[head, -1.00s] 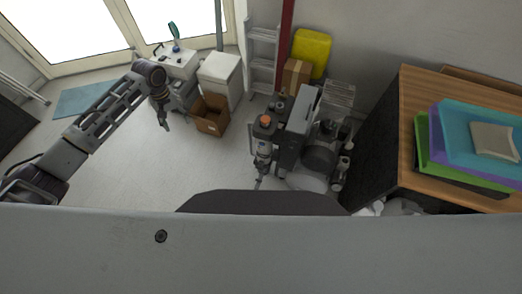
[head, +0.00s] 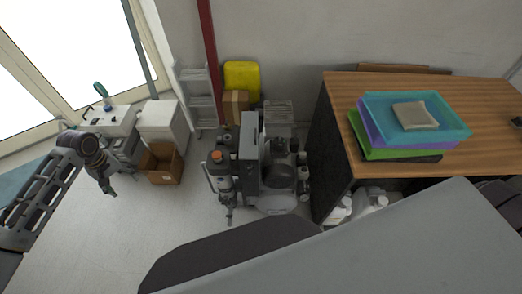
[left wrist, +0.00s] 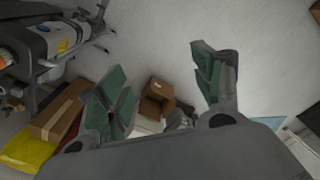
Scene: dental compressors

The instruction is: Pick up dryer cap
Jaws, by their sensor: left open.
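An orange cap (head: 217,155) sits on top of the upright cylinder at the left of the grey compressor unit (head: 262,172), which stands on the floor. I take it to be the dryer cap. A bit of orange also shows at the left edge of the left wrist view (left wrist: 4,62), beside the grey machine. My left gripper (head: 110,190) hangs left of the compressor, well apart from the cap. In the left wrist view its green-padded fingers (left wrist: 163,78) are spread, with nothing between them. My right gripper is not visible.
A cardboard box (head: 162,165) stands on the floor between my left gripper and the compressor. A wooden table (head: 455,150) with coloured trays (head: 375,133) is at the right. A white cabinet (head: 160,122) stands behind. The floor in front of the box is clear.

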